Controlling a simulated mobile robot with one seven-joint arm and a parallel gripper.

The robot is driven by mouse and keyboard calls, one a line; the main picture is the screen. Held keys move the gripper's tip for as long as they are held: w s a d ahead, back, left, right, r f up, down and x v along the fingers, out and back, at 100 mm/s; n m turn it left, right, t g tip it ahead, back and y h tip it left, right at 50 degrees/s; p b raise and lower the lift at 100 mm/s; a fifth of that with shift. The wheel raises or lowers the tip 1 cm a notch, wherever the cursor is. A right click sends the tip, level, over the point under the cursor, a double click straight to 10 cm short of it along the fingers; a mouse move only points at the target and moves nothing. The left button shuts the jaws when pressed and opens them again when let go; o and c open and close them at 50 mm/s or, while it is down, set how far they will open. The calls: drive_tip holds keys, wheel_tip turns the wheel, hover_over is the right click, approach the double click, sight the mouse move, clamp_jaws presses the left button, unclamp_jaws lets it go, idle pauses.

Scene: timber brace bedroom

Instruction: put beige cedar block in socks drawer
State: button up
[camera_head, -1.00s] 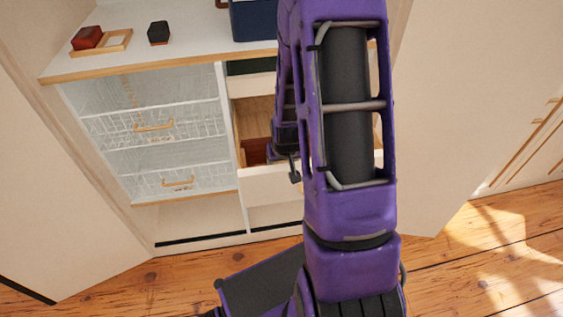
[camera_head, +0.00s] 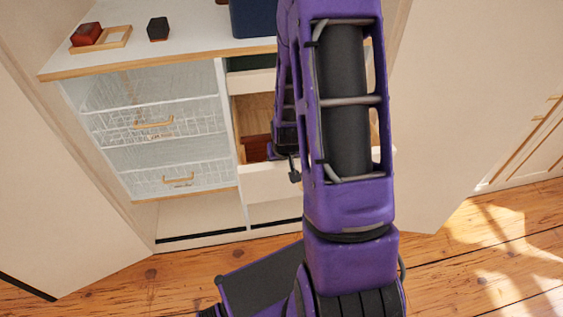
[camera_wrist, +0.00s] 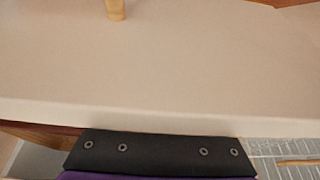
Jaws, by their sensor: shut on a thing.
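I cannot make out a beige cedar block in either view. A white-fronted drawer (camera_head: 262,182) with a wooden inside stands open in the cabinet, right of the wire baskets; I cannot tell if it is the socks drawer. In the wrist view, its pale front (camera_wrist: 180,60) fills most of the picture, with a wooden knob (camera_wrist: 115,9) at the top. My gripper's dark plate (camera_wrist: 160,152) lies against the front's rim. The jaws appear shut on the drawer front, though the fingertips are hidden.
On the white cabinet top (camera_head: 190,45) are a red block (camera_head: 86,34) in a wooden tray, a dark block (camera_head: 158,29) and a blue box (camera_head: 253,18). Wire baskets (camera_head: 150,125) are at left. A drawer with green contents (camera_head: 250,62) lies above. Wooden floor is clear in front.

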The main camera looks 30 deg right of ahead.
drive_tip(key=o, duration=1.5)
drive_tip(key=p+v, duration=0.3)
drive_tip(key=v, duration=1.3)
drive_tip(key=shift+s+a+r+p, duration=0.1)
drive_tip(key=shift+s+r+p, duration=0.1)
drive_tip(key=shift+p, duration=0.2)
drive_tip(key=shift+s+r, duration=0.2)
drive_tip(key=shift+r, duration=0.2)
drive_tip(key=shift+a, duration=0.1)
